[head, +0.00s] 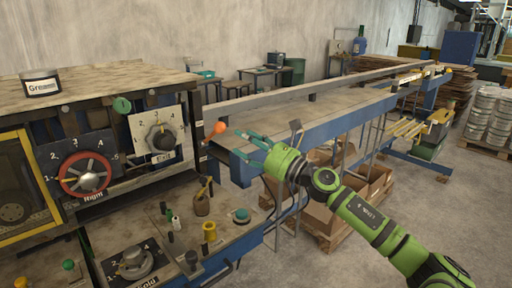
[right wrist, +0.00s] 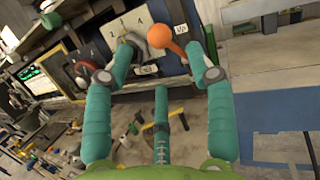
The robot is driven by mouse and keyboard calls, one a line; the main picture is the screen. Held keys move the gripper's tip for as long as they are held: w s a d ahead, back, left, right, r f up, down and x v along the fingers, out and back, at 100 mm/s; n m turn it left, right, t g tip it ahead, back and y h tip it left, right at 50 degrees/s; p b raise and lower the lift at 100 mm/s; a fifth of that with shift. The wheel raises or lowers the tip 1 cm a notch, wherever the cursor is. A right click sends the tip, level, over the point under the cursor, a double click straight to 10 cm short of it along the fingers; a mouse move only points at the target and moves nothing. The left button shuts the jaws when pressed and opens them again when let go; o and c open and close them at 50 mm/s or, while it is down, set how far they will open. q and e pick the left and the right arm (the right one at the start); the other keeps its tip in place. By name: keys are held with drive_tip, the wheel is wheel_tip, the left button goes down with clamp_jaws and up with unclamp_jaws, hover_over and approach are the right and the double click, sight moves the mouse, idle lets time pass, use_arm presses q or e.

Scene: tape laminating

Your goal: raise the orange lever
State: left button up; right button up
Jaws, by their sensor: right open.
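The orange lever (head: 217,129) has a round orange knob and a thin stem, and sticks out from the right end of the machine in the head view. In the right wrist view the orange knob (right wrist: 156,41) is near the top middle, its stem slanting down to the right. My right gripper (head: 243,144) is open and empty, just right of and slightly below the knob, its teal fingers pointing left. In the right wrist view the right gripper's fingers (right wrist: 155,75) spread to both sides of the lever, with no clear contact. My left gripper is out of view.
A long blue-edged bench (head: 320,112) runs behind my right gripper. Cardboard boxes (head: 361,182) stand below it. The lower console has several small knobs.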

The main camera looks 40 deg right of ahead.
drive_tip(key=v, duration=0.3)
drive_tip(key=shift+w, duration=0.1)
idle(0.5)
